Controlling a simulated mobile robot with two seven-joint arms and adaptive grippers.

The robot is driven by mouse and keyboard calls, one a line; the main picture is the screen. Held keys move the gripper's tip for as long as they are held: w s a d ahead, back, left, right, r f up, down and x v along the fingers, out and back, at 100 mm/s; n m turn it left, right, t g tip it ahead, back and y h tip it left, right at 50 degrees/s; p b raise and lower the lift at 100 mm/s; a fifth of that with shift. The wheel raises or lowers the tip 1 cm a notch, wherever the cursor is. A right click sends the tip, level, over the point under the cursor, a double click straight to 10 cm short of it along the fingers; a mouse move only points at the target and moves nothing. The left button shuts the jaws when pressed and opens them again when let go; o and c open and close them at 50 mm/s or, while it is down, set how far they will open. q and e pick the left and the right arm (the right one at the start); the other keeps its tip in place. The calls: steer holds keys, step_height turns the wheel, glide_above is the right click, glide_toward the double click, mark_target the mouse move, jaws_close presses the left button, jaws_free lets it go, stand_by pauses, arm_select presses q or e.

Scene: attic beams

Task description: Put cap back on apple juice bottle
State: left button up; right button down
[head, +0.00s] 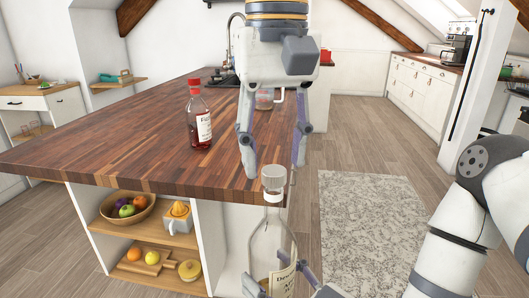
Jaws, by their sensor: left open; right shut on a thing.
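A clear glass bottle (268,240) stands upright in front of the counter's near corner, with a little amber liquid low inside and a partly readable label. I take it as the apple juice bottle. A pale, whitish cap (273,174) sits at the top of its neck, above a white ring; I cannot tell whether it is seated fully. My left gripper (274,168) points down from above, open, its fingers on either side of the cap with gaps showing. My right gripper (281,283) is shut on the bottle's lower body, at the bottom edge of the view.
The wooden counter (110,140) lies behind and to the left. A red-capped bottle (199,128) and a glass mug (264,100) stand on it. Shelves below hold a fruit bowl (127,214) and a juicer (178,217). A rug (370,220) lies on open floor at right.

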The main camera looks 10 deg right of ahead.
arm_select(q)
steer(key=shift+f, duration=1)
steer(key=shift+c, duration=0.4)
jaws_close()
steer(key=m, duration=0.6)
steer(key=shift+m, duration=0.4)
steer(key=m, duration=0.8)
steer(key=shift+o, duration=0.6)
jaws_free()
